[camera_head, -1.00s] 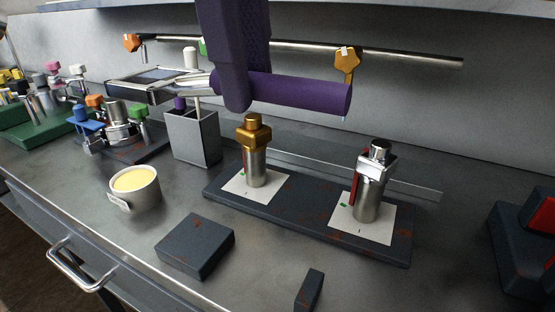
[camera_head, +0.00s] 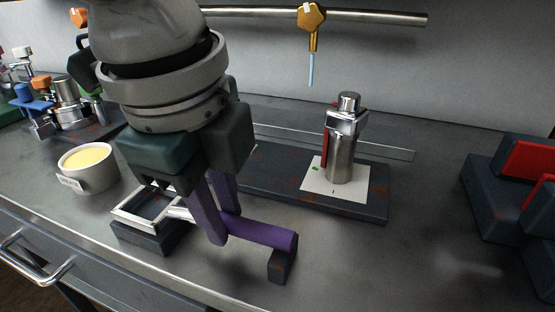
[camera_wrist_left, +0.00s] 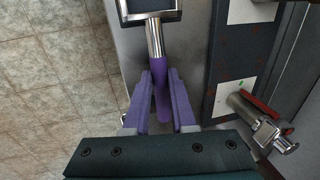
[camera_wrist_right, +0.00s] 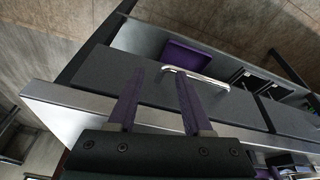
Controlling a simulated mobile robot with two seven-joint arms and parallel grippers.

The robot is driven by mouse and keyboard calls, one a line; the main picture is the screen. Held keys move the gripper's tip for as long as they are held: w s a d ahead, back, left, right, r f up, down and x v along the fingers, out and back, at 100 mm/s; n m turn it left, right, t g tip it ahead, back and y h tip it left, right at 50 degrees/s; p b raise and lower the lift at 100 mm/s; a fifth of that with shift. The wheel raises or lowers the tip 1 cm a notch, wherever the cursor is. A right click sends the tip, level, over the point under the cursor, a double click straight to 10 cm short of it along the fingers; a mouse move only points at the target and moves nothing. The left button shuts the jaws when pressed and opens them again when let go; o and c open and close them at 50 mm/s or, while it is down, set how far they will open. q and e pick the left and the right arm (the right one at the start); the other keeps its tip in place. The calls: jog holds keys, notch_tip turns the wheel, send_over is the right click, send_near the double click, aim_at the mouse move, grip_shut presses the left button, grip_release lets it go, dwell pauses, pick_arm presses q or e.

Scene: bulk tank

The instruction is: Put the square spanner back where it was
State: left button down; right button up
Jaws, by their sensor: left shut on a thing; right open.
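The square spanner has a purple handle (camera_head: 262,234), a short metal shank and a square metal frame head (camera_head: 128,214). My left gripper (camera_head: 220,222) is shut on the handle, pointing down. The head lies over a low dark block (camera_head: 135,238), and the handle's end is at a small dark block (camera_head: 283,266). I cannot tell whether it touches either block. The left wrist view also shows the handle (camera_wrist_left: 162,100) between the purple fingers and the shank running to the frame. My right gripper (camera_wrist_right: 158,82) is open and empty in the right wrist view, near a drawer handle (camera_wrist_right: 196,75).
A steel cylinder fitting (camera_head: 342,155) stands on white paper on a dark base plate (camera_head: 300,195). A bowl of yellow stuff (camera_head: 88,165) stands at the left. Dark blocks with red faces (camera_head: 515,200) stand at the right. An orange-headed tool (camera_head: 311,30) hangs from the rail.

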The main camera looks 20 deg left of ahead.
pick_arm(q)
jog(key=shift+f, duration=0.2)
jog(key=c, duration=0.7)
grip_release()
jog(key=shift+c, duration=0.2)
jog(key=p+v, duration=0.3)
jog(key=v, duration=0.9)
jog(key=s+d+f+n+t+h, duration=0.1)
jog(key=s+d+f+n+h, duration=0.15)
jog(key=d, duration=0.25)
jog(key=s+d+f+n+h, duration=0.1)
jog(key=d+f+n+h, duration=0.2)
jog(key=d, duration=0.2)
jog(key=s+a+f+n+y, duration=0.2)
jog(key=s+a+f+n, duration=0.2)
jog(key=a, duration=0.4)
jog(key=s+a+f+n+y, duration=0.3)
jog(key=s+a+f+n, duration=0.2)
jog(key=a+f+n, duration=0.1)
jog(key=shift+a+n, duration=0.65)
jog(key=shift+a, duration=0.45)
